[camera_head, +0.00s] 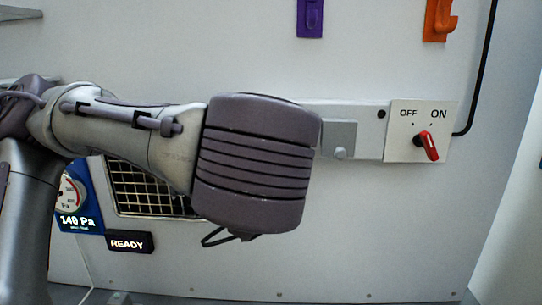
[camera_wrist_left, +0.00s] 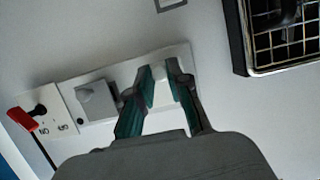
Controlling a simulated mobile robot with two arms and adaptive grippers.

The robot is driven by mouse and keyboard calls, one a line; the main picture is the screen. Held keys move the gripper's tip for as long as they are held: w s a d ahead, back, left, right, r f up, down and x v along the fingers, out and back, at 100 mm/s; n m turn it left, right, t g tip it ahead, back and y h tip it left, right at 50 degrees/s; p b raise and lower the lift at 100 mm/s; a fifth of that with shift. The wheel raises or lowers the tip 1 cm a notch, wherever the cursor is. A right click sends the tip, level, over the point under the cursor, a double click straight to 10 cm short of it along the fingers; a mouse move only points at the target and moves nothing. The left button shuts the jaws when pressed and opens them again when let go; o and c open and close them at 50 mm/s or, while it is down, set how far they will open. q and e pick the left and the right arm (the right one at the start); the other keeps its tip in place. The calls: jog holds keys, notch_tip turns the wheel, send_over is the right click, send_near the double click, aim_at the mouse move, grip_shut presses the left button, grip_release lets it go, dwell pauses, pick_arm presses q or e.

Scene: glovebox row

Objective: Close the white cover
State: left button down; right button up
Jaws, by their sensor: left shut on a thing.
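My left arm comes in from the left in the head view, and its thick wrist hides the fingers and the part of the wall strip behind them. In the left wrist view my left gripper (camera_wrist_left: 163,70) has its two green-padded fingers slightly apart on either side of a small pale part at the white strip (camera_wrist_left: 125,75). It is shut on that part, which looks like the white cover's knob; the cover's outline and how far it stands open cannot be told. My right gripper is not in view.
A grey plate with a knob (camera_head: 338,138) is on the strip, beside a red rotary switch (camera_head: 428,146) marked OFF and ON. A wire-mesh grille (camera_head: 150,195), a pressure gauge (camera_head: 70,195) and a READY sign (camera_head: 129,242) are at lower left. Purple (camera_head: 310,18) and orange hooks (camera_head: 438,20) hang above.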

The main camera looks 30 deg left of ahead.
pick_arm(q)
jog(key=c, duration=1.1)
grip_release()
jog(key=v, duration=0.7)
jog(key=shift+s, duration=0.15)
jog(key=shift+d, duration=0.1)
